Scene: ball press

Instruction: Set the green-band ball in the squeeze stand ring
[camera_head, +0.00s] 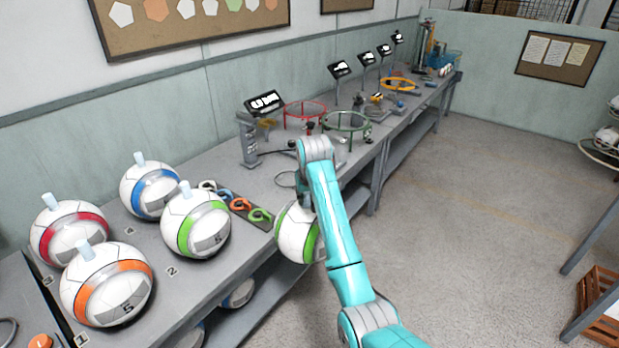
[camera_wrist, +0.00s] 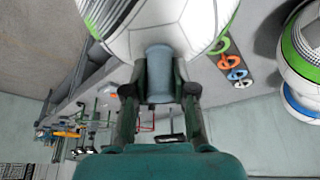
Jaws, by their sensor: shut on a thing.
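A white ball with a green band (camera_head: 290,233) hangs beside the front edge of the bench, partly hidden by my arm. In the wrist view, my gripper (camera_wrist: 158,92) is shut on the grey-blue stem (camera_wrist: 158,65) of this ball (camera_wrist: 150,22). In the head view my arm hides the gripper. Another green-band ball (camera_head: 196,222) stands on the bench at left. A green ring on legs (camera_head: 346,121) and a red ring on legs (camera_head: 305,108) stand farther along the bench. I cannot tell which ring belongs to the squeeze stand.
Balls with blue (camera_head: 150,190), red (camera_head: 69,232) and orange (camera_head: 107,284) bands stand at left. Small coloured rings lie on a dark strip (camera_head: 238,204). A grey post with a display (camera_head: 248,138) rises from the bench. The floor (camera_head: 480,230) at right is open.

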